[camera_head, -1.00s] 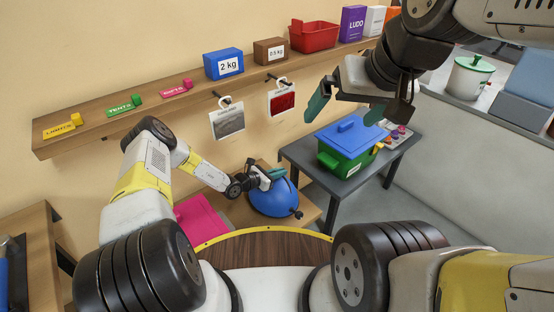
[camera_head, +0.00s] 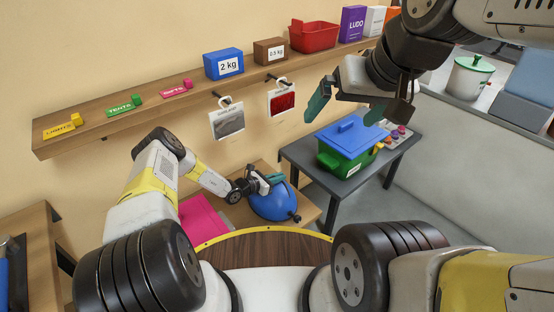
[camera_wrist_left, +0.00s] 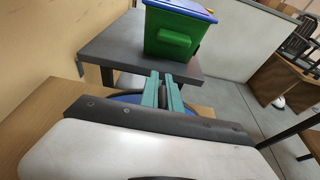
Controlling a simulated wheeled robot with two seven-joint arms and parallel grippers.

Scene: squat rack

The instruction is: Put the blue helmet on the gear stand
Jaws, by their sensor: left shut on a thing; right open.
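The blue helmet (camera_head: 273,205) is at the low wooden surface (camera_head: 310,213) below the wall shelf. Whether it rests there or hangs just above cannot be told. My left gripper (camera_head: 272,181) is at its top, shut on it. In the left wrist view the teal fingers (camera_wrist_left: 162,90) are close together with a dark part between them, and a strip of blue helmet (camera_wrist_left: 128,98) shows behind; the rest is hidden by my wrist. My right gripper (camera_head: 347,108) is open and empty, high in front of the wall. I cannot tell which piece is the gear stand.
A pink object (camera_head: 203,218) lies left of the helmet. A dark grey table (camera_head: 340,187) stands right of it, with a green box with a blue lid (camera_head: 348,145). A wall shelf (camera_head: 85,130) holds labelled blocks, boxes and a red basket (camera_head: 313,36). Two picture cards hang below.

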